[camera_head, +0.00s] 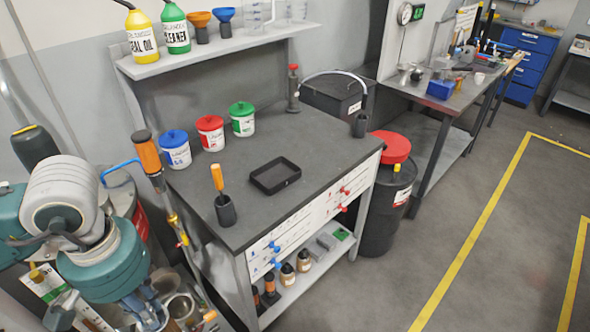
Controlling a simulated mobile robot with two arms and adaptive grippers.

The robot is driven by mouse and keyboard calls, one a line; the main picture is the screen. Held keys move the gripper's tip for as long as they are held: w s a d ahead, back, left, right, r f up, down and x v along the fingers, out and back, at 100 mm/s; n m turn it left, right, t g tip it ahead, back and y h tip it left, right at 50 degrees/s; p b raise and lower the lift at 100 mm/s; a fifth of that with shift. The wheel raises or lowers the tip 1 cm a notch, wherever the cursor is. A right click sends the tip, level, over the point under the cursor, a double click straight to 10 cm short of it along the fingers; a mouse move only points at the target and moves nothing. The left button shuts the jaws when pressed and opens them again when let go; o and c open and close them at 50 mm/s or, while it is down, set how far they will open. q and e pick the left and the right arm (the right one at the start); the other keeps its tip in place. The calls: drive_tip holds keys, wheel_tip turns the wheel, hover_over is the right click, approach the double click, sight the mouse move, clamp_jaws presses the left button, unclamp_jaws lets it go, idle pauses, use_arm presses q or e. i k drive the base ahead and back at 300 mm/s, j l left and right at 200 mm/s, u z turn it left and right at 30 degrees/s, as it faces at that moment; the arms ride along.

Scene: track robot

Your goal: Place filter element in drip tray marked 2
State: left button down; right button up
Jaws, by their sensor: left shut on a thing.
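A shallow black square tray (275,176) lies empty on the dark workbench top (310,140). No number is readable on it, and I see no second tray. My left arm comes in from the left, and its wrist bends down toward the bottom edge. My left gripper (150,312) is low at the bottom left, left of the bench and well below its top. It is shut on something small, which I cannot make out. I cannot identify the filter element with certainty. My right gripper is not in view.
Bench top around the tray is clear.

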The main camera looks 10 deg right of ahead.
sight(283, 175)
drive_tip(key=i+l, duration=0.25)
drive_tip(key=l, duration=0.15)
drive_tip(key=i+l, duration=0.3)
drive_tip(key=l, duration=0.15)
drive_tip(key=i+l, duration=0.25)
drive_tip(key=l, duration=0.15)
drive_tip(key=i+j, duration=0.1)
drive_tip(key=i, duration=0.5)
